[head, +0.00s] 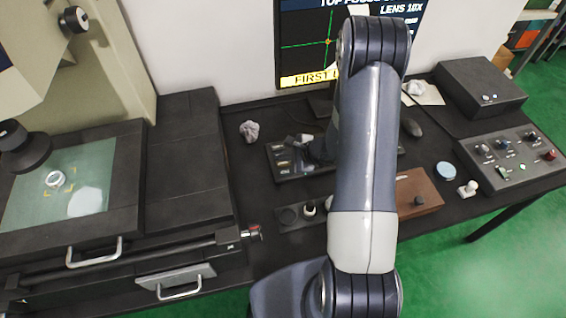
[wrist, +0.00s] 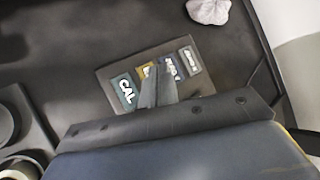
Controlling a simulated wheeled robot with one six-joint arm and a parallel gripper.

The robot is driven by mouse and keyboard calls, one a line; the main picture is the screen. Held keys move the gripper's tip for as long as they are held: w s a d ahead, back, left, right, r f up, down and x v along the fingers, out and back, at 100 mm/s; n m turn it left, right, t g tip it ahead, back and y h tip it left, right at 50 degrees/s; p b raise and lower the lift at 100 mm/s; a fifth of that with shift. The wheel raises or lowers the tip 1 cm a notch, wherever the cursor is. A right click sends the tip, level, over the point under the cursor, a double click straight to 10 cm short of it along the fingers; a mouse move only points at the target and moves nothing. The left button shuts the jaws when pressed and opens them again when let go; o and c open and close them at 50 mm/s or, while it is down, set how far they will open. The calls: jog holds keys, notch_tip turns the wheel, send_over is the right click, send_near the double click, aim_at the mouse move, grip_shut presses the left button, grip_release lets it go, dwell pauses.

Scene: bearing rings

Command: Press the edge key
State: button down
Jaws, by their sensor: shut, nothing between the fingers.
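A dark key panel (head: 290,174) lies on the bench in the head view, partly hidden by my arm. In the wrist view the panel (wrist: 112,72) carries a row of keys: a green key marked CAL (wrist: 125,92), a yellow key (wrist: 147,70), a blue-grey key (wrist: 173,67) and a grey key (wrist: 190,60). Only CAL reads clearly; I cannot tell which key is the edge key. My gripper (wrist: 158,72) is shut and empty, its tips over the yellow and blue-grey keys, covering parts of both. Whether it touches a key is unclear. In the head view my gripper (head: 303,140) is at the panel.
A crumpled grey wad (head: 249,131) lies left of the panel. A dark holder (head: 288,216) with small round parts sits in front. A brown box (head: 415,190) is to the right. A monitor (head: 305,45) stands behind, a measuring machine (head: 185,170) at left.

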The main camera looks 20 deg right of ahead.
aim_at(286, 165)
jog(key=shift+f+b, duration=0.3)
jog(key=shift+b, duration=0.15)
dwell(0.4)
jog(key=shift+f+b, duration=0.2)
jog(key=shift+b, duration=0.25)
jog(key=shift+f+b, duration=0.3)
jog(key=shift+b, duration=0.25)
dwell(0.6)
jog(key=shift+r, duration=0.1)
jog(key=shift+r+p, duration=0.3)
jog(key=shift+r, duration=0.4)
jog(key=shift+r+p, duration=1.45)
jog(key=shift+r, duration=1.05)
